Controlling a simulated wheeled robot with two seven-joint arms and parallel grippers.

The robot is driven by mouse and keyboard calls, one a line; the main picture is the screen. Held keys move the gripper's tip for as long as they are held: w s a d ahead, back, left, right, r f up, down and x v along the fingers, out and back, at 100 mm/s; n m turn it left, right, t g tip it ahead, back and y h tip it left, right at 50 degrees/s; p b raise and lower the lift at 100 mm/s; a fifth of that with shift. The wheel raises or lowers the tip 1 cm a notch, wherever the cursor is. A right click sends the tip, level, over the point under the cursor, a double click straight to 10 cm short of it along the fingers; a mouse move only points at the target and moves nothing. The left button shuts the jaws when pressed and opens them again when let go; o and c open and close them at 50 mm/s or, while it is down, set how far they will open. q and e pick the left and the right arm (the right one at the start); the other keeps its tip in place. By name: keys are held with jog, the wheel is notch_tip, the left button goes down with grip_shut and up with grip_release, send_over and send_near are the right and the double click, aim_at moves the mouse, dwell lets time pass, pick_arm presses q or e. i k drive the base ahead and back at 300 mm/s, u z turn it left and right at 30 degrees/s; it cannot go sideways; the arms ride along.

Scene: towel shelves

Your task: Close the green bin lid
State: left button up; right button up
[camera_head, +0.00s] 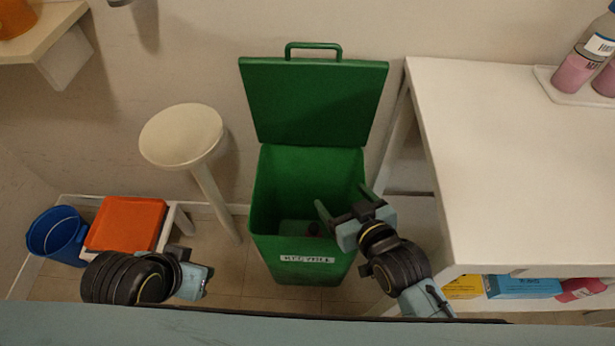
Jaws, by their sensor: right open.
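The green bin (303,255) stands on the floor in the middle of the view. Its green lid (315,100) is up, tilted back at the rear by the wall, with a loop handle (314,47) on its top edge. The bin's inside is visible, with something small and unclear at the bottom. My right gripper (345,201) is open and empty, in front of the bin's right side; it overlaps the bin opening in the picture, and I cannot tell whether it touches the rim. My left arm is low at the left, its gripper (196,282) partly seen, fingers unclear.
A white table (500,170) stands close on the right, with pink bottles (577,68) on a tray and boxes (522,286) below. A round stool (182,135) stands left of the bin. An orange-topped stand (127,223) and a blue bucket (56,236) are at the far left.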

aim_at(291, 101)
jog(key=k, duration=1)
